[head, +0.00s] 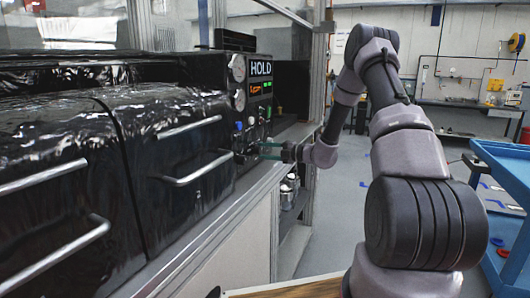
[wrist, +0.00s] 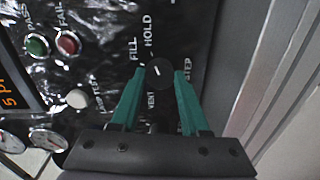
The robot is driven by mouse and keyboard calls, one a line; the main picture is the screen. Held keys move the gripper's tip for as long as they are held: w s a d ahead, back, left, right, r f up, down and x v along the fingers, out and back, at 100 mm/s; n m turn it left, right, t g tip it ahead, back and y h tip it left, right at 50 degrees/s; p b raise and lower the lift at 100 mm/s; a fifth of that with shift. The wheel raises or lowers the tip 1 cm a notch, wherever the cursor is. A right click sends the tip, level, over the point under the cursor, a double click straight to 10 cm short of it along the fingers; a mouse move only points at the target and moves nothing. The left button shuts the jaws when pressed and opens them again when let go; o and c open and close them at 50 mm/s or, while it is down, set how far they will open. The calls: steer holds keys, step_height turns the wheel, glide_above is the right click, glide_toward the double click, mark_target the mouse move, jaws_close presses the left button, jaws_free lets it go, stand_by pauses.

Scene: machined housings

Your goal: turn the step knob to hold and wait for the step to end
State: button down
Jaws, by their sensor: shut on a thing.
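The step knob (wrist: 158,73) is a round black knob with a short white mark, in the middle of the wrist view. Labels FILL, HOLD and VENT stand around it. The white mark is slanted; I cannot tell for sure which label it points at. My gripper (wrist: 160,77) has its two green fingers closed on the knob's sides. In the head view my gripper (head: 272,151) reaches the panel from the right, and the knob itself is hard to make out there.
In the wrist view a green button (wrist: 37,45), a red button (wrist: 68,42) and a white button (wrist: 78,98) sit left of the knob, with gauges (wrist: 47,139) below. A metal frame post (head: 314,90) stands close behind my wrist. A blue cart (head: 505,165) is at right.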

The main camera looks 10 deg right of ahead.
steer(key=shift+c, duration=2)
jaws_free()
steer(key=v, duration=1.1)
steer(key=shift+a, duration=0.1)
